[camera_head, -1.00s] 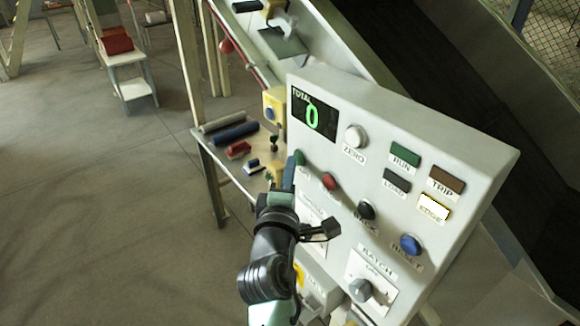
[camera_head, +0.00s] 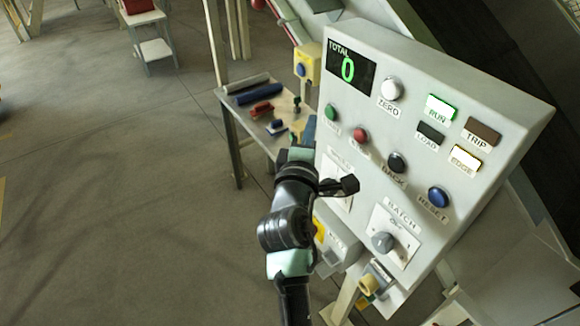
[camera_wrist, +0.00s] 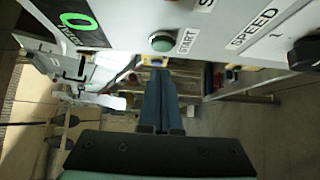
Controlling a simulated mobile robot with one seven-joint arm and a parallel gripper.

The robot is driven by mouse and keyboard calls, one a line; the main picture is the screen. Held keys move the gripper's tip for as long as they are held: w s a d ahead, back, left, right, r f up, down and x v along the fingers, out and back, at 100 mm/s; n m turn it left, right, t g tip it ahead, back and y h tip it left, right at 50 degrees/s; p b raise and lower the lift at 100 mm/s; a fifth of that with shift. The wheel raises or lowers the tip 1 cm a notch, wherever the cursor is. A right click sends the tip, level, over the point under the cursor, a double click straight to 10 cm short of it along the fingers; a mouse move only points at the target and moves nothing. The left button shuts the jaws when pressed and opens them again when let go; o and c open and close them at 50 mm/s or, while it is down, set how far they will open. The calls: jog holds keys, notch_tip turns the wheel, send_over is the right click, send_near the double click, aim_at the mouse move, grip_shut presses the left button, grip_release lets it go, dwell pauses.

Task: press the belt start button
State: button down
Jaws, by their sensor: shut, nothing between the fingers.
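The green start button (camera_head: 331,112) is on the left side of the light grey control panel (camera_head: 480,75), above a small label. It also shows in the wrist view (camera_wrist: 161,43), where the label reads START. My gripper (camera_head: 309,130) is shut and empty, just below and left of the button in the head view. In the wrist view, my gripper's closed blue fingers (camera_wrist: 160,80) point at the panel below the button, apart from it. The RUN lamp (camera_head: 440,108) is lit green and the EDGE lamp (camera_head: 465,159) is lit pale yellow.
A red button (camera_head: 361,134), black BACK button (camera_head: 397,162), blue RESET button (camera_head: 438,197) and white ZERO button (camera_head: 391,88) share the panel. The display (camera_head: 350,68) reads 0. A small table (camera_head: 240,118) with tools stands behind. Open floor lies to the left.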

jog(key=s+a+b, duration=0.2)
jog(key=s, duration=0.7)
jog(key=shift+s, duration=0.3)
dwell(0.3)
jog(key=s+r+m+t+y+b, duration=0.1)
jog(key=s+r+m+t, duration=0.2)
jog(key=r, duration=0.8)
jog(key=r+m+t, duration=0.2)
jog(key=r+m, duration=0.3)
jog(key=r, duration=0.5)
jog(key=s+r+m+t+y, duration=0.1)
jog(key=s+r+m+t, duration=0.1)
jog(key=s+r+m, duration=0.2)
jog(key=s+r+m+t, duration=0.2)
jog(key=s+r+m, duration=0.2)
jog(key=s+r, duration=0.3)
notch_tip(320, 180, up, 5)
jog(key=shift+d+f+t+y+b, duration=0.2)
jog(key=shift+t+y+b, duration=0.1)
jog(key=shift+y, duration=0.1)
